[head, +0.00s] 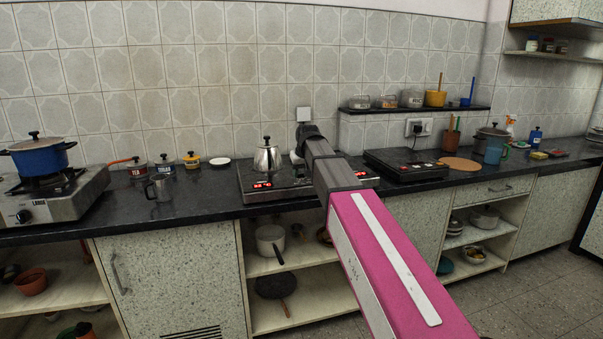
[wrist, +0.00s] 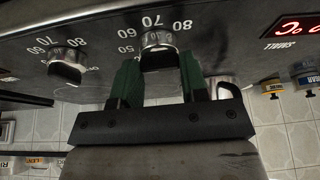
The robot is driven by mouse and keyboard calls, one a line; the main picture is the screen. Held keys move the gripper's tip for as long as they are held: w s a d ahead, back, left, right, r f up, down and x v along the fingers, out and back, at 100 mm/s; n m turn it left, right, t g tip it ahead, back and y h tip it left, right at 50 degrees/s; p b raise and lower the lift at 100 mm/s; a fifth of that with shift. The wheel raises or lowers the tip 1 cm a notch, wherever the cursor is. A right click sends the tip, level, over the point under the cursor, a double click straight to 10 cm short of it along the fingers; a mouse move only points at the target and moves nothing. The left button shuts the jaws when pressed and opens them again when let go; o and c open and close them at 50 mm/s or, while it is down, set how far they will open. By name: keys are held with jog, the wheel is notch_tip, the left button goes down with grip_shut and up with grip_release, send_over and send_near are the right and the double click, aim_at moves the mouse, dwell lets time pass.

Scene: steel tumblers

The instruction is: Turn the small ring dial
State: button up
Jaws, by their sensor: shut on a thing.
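In the wrist view my gripper (wrist: 160,68) has its two green fingers closed on the sides of a round metal dial (wrist: 159,42) with a dark grip. Numbers such as 50, 60, 70 and 80 are printed around it. A second, similar dial (wrist: 68,62) sits to the left, apart from the fingers. The word SMALL is printed near a red display at the right, on the gripped dial's side. In the head view the black cooktop (head: 262,195) with red displays stands on the counter.
A steel kettle (head: 267,158) stands on the cooktop. A second black cooktop (head: 405,168) is at its right. A steel mug (head: 160,188), several lidded jars and a blue pot (head: 40,160) on a gas stove are at the left. The dark counter between mug and cooktop is clear.

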jog(key=shift+m, duration=0.3)
jog(key=o, duration=0.9)
jog(key=shift+r, duration=0.15)
jog(key=v, duration=1)
jog(key=shift+s+r, duration=0.15)
jog(key=shift+r, duration=0.15)
